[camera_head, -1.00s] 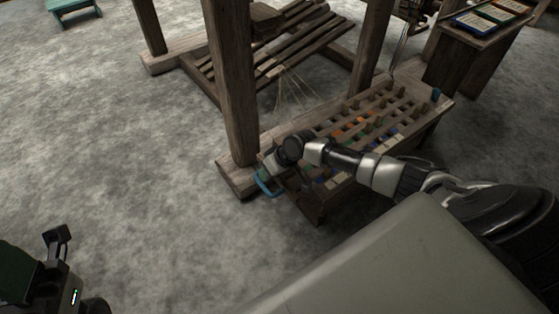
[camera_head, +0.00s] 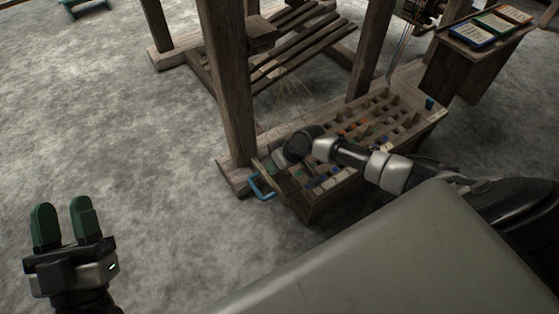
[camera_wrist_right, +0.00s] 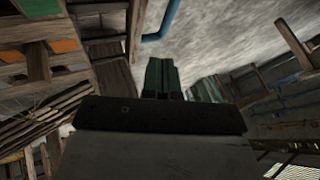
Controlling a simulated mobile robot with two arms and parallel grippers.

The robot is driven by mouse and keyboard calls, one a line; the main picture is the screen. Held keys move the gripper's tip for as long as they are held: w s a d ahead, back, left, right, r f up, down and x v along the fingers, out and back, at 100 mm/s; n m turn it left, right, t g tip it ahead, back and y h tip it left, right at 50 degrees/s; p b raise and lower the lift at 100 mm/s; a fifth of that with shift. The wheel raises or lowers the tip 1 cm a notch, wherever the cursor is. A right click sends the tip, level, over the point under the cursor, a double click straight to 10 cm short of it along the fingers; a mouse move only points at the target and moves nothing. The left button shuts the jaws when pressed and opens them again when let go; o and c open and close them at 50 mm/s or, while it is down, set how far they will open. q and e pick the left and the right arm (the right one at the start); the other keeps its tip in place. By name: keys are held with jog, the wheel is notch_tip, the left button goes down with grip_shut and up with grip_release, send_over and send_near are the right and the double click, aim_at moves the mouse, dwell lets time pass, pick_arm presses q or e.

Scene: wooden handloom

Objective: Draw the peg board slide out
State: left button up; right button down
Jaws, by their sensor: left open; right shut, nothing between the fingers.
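The peg board (camera_head: 375,125) is a long wooden box beside the loom's foot, with rows of compartments holding coloured pieces. At its near left end is the slide's wooden end panel (camera_head: 270,181) with a blue handle (camera_head: 262,188). My right gripper (camera_head: 277,166) is just above and inside that panel, near the handle. In the right wrist view its green fingers (camera_wrist_right: 160,76) are shut and empty, and the blue handle (camera_wrist_right: 165,22) shows apart from them. My left gripper (camera_head: 63,215) is open and empty over the floor at left.
The loom's thick post (camera_head: 229,85) stands right behind the slide's end. A side table (camera_head: 485,50) with coloured panels is at the upper right. Grey floor (camera_head: 130,150) is clear to the left of the box. A teal stool (camera_head: 85,8) is far off.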

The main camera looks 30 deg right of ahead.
pick_arm(q)
jog(key=shift+w+d+f+g+y+p, duration=0.2)
jog(key=shift+w+f+g, duration=0.15)
jog(key=shift+f+g, duration=0.35)
jog(key=shift+w+d+f+g+y+p, duration=0.1)
jog(key=shift+w+f+g+y+p, duration=0.15)
jog(key=shift+f+g, duration=0.4)
